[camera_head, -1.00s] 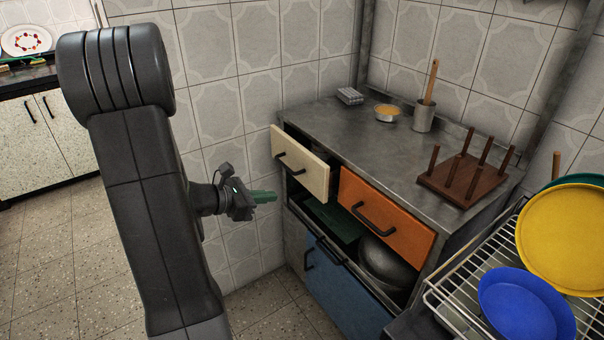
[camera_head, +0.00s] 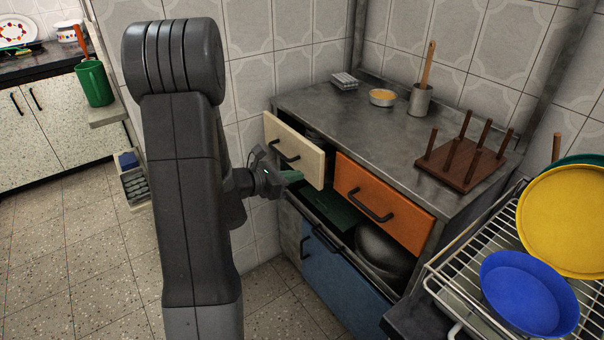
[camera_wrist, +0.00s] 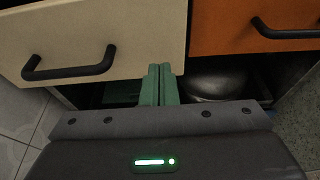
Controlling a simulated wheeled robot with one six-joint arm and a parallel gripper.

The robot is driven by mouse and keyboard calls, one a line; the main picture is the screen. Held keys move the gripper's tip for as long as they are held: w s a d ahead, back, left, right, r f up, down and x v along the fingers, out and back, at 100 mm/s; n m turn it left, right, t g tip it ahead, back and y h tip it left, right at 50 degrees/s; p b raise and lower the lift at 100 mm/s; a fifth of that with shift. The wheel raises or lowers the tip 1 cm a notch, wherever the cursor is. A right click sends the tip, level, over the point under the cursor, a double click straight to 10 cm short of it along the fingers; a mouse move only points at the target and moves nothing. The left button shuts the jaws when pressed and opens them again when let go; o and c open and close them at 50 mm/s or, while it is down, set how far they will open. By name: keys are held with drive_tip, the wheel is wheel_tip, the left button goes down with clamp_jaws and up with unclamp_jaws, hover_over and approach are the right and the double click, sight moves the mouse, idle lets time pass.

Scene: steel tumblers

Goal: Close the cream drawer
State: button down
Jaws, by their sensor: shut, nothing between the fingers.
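The cream drawer (camera_head: 294,150) sticks out from the upper left of the steel cabinet, pulled open, with a dark bar handle on its front. My gripper (camera_head: 290,177) is shut and empty, its green fingers just in front of the lower part of the cream front in the head view. In the wrist view the cream drawer front (camera_wrist: 95,40) fills the upper left, and the shut fingertips (camera_wrist: 160,72) lie at its lower right edge, right of its handle. I cannot tell whether they touch it.
The orange drawer (camera_head: 383,203) beside it looks shut. Below are an open shelf with a metal bowl (camera_head: 383,252) and a blue front (camera_head: 340,272). A peg rack (camera_head: 466,165), a small bowl (camera_head: 383,97) and a tumbler (camera_head: 420,99) stand on top. A dish rack (camera_head: 455,283) is at right.

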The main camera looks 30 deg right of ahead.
sight(312, 167)
drive_tip(key=shift+w+d, duration=0.1)
drive_tip(key=shift+d, duration=1.4)
drive_tip(key=d+b, duration=0.1)
drive_tip(key=d, duration=0.3)
drive_tip(key=shift+w+d, duration=0.1)
drive_tip(key=shift+w, duration=0.05)
drive_tip(key=shift+w+a, duration=0.1)
drive_tip(key=shift+a, duration=0.3)
drive_tip(key=f+v, duration=0.1)
drive_tip(key=v, duration=1.2)
drive_tip(key=shift+a+p, duration=0.4)
drive_tip(key=shift+p, duration=0.05)
drive_tip(key=shift+d, duration=0.15)
